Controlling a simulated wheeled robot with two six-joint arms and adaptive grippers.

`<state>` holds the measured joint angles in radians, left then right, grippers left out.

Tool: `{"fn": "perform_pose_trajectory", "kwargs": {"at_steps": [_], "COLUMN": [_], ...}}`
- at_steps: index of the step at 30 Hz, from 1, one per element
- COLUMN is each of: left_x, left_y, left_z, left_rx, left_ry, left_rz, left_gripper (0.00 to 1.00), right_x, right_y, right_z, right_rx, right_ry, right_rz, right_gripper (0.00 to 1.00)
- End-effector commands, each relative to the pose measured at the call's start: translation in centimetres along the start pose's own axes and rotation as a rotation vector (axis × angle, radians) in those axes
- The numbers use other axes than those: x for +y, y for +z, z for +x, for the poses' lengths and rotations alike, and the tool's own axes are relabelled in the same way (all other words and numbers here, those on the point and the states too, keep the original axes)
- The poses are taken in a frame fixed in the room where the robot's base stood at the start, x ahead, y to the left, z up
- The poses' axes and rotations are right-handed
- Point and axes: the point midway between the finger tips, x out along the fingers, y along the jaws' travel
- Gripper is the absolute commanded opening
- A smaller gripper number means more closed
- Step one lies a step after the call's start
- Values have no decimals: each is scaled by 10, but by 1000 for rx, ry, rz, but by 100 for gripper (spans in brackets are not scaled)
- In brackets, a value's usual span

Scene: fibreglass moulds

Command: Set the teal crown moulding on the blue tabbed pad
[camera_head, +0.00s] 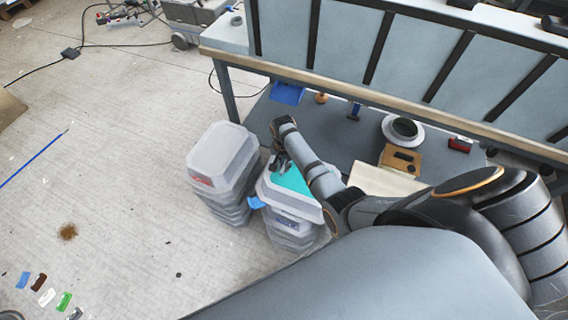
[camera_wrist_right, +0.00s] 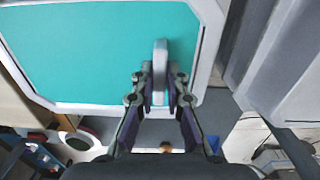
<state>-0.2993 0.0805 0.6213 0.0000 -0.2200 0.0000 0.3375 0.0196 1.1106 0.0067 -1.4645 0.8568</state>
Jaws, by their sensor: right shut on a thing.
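A teal panel in a pale grey rim (camera_head: 292,180), which I take for the teal crown moulding, tops the right stack of grey tubs. In the right wrist view the same teal face (camera_wrist_right: 85,55) fills the upper left, with a pale upright grip (camera_wrist_right: 160,52) on it. My right gripper (camera_head: 281,163) is over the teal panel. In the wrist view its fingers (camera_wrist_right: 160,80) are shut on the pale grip. A blue tab (camera_head: 256,203) sticks out at the stack's left side; I cannot tell what it belongs to. My left gripper is not in view.
Another grey stack (camera_head: 221,153) with a red label stands close to the left. Small coloured pieces lie on the floor, lower left. Floor left is mostly open.

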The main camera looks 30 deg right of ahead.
Motion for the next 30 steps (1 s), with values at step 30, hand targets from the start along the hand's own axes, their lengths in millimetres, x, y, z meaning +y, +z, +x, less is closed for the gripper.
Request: {"fn": "perform_pose_trajectory", "kwargs": {"at_steps": [30], "left_x": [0], "left_y": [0], "left_z": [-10], "left_rx": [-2], "left_ry": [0], "left_rz": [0], "left_gripper": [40], "right_x": [-1], "right_y": [-1], "right_z": [-37], "right_rx": [4], "right_ry": [-3], "right_rz": [0], "right_gripper": [35]}}
